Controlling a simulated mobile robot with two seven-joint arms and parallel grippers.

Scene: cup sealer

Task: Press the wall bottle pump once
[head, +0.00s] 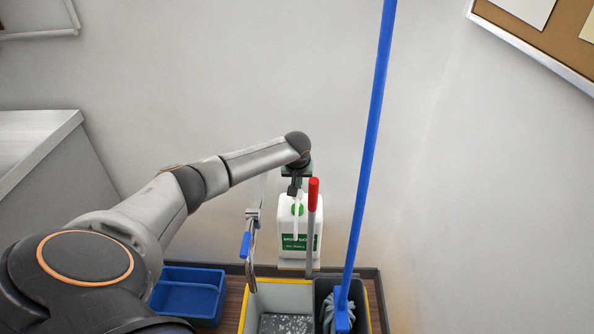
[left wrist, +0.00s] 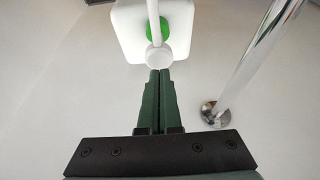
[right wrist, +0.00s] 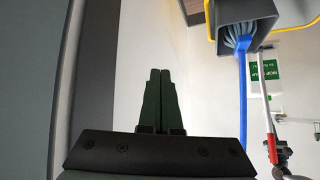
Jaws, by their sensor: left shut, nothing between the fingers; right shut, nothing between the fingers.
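The wall bottle (head: 287,215) is white with a green label and a green collar, and it hangs on the wall in the middle of the head view. Its white pump head (left wrist: 158,57) and green collar (left wrist: 157,28) show in the left wrist view. My left gripper (head: 293,192) is shut and empty, at the top of the pump. In the left wrist view its fingertips (left wrist: 159,72) appear right at the pump head's edge; I cannot tell whether they touch. My right gripper (right wrist: 160,70) is shut and empty, away from the bottle, whose label (right wrist: 263,72) shows on the right.
A blue mop handle (head: 371,130) rises from a yellow and grey bucket (head: 278,292) below the bottle. A red-tipped grey handle (head: 313,192) stands just in front of the bottle. A chrome pipe (left wrist: 252,65) is beside it. A blue bin (head: 190,292) sits at lower left.

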